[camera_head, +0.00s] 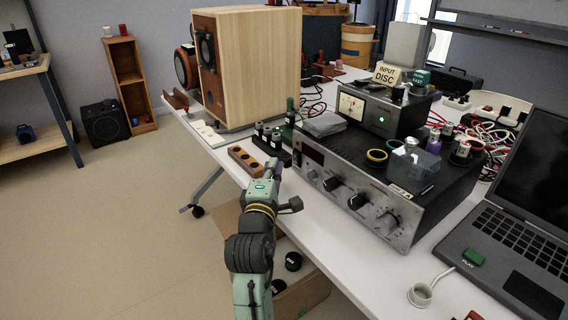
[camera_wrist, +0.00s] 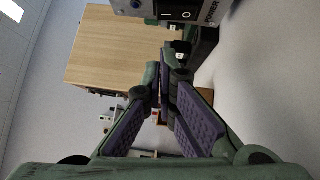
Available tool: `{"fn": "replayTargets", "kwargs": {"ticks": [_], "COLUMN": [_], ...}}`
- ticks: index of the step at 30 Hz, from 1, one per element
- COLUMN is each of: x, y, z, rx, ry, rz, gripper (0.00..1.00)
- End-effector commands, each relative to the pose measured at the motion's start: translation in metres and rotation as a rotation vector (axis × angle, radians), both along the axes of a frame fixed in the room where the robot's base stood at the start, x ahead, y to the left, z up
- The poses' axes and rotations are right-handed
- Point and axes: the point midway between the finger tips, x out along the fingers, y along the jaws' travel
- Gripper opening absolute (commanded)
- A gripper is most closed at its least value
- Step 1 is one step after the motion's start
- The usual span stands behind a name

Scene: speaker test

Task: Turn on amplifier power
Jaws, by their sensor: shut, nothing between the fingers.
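The amplifier (camera_head: 350,200), a wide unit with a silver front, several knobs and a dark display, stands on the white table. In the wrist view, a grey panel at the top edge carries a black rocker switch (camera_wrist: 176,14) marked I and O, beside the word POWER. The panel is cut off by the frame, and I cannot tell which way the rocker is pressed. My gripper (camera_head: 276,166) is near the table's front edge, left of the amplifier's front. In the wrist view, its purple-padded fingers (camera_wrist: 166,55) meet at the tips, empty, below the switch and apart from it.
A wooden speaker (camera_head: 250,70) stands behind my gripper. A wooden block with holes (camera_head: 245,161) lies just left of it. A smaller unit with a lit meter (camera_head: 352,104) sits behind the amplifier's front. A laptop (camera_head: 510,225) is at right. Open floor lies left.

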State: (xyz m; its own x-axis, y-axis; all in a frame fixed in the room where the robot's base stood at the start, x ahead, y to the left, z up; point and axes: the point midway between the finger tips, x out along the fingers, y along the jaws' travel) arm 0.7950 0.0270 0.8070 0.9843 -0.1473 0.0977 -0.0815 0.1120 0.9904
Motion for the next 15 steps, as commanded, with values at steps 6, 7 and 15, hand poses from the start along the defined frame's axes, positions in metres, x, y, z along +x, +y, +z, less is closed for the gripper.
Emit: {"fn": "replayTargets", "kwargs": {"ticks": [6,7,15], "x": [0.014,0.015,0.017], "y": [-0.023,-0.025,-0.028], "z": [0.004,0.004,0.004], "rx": [0.0,0.0,-0.001], "ry": [-0.001,0.0,0.0], "rz": [-0.005,-0.004,-0.004], "gripper": [0.0,0.0,0.0]}}
